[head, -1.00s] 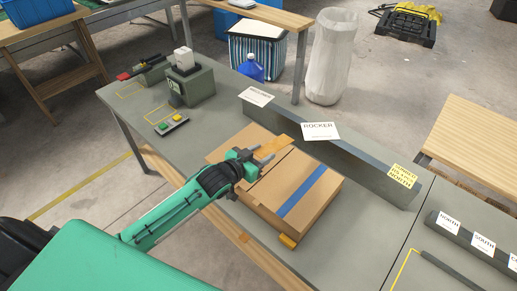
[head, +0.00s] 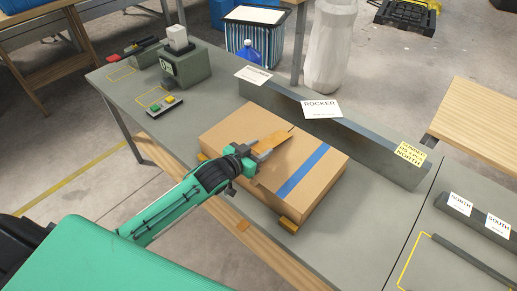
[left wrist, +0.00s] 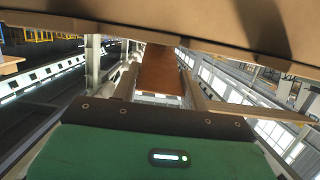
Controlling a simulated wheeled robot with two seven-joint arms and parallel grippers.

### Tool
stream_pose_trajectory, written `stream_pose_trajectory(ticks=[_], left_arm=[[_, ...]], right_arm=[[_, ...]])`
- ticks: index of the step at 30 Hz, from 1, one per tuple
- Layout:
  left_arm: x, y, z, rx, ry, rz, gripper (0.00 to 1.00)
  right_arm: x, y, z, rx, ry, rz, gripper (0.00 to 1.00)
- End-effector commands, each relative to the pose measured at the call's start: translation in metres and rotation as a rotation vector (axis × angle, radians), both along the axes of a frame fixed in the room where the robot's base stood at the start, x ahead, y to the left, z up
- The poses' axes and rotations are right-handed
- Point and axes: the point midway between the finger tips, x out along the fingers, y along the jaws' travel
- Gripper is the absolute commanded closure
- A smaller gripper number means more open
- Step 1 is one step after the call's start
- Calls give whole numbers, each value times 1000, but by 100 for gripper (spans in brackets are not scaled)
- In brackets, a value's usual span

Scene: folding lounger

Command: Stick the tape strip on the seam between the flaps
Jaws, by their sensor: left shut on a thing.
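A closed cardboard box (head: 325,162) lies on the grey workbench, with a blue stripe (head: 303,171) across its top. The seam (head: 291,131) between the flaps shows near the far edge; the strip and my gripper cover part of it. My left gripper (head: 256,157) is shut on the near end of an orange-brown tape strip (head: 272,142). The strip lies along the seam line, close over the box top; I cannot tell whether it touches. In the left wrist view the strip (left wrist: 158,70) sticks out beyond the green gripper body, under a cardboard surface (left wrist: 190,22). My right gripper is not in view.
A long grey rail with a ROCKER sign (head: 322,109) stands behind the box. Small orange blocks (head: 288,224) sit at the box's base. A button panel (head: 165,106) and a grey-green machine (head: 186,68) stand on the left.

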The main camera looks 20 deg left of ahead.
Motion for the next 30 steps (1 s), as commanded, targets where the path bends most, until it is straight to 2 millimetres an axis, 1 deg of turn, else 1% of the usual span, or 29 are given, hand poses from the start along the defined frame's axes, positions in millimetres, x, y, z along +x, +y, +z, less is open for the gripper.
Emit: stream_pose_trajectory(ticks=[1, 9, 10, 13, 14, 23, 26, 30], left_arm=[[0, 0, -3, 1, -1, 0, 76], [0, 0, -2, 0, 0, 0, 76], [0, 0, -2, 0, 0, 0, 52], [0, 0, -2, 0, 0, 0, 32], [0, 0, -2, 0, 0, 0, 30], [-1, 1, -2, 0, 0, 0, 30], [-7, 3, -2, 0, 1, 0, 30], [-25, 9, 2, 1, 0, -1, 30]], right_arm=[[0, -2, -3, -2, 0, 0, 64], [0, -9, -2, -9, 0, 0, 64], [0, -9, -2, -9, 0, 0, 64], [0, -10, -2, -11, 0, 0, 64], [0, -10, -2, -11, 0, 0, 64], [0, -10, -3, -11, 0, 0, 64], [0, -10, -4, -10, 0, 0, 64], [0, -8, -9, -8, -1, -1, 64]])
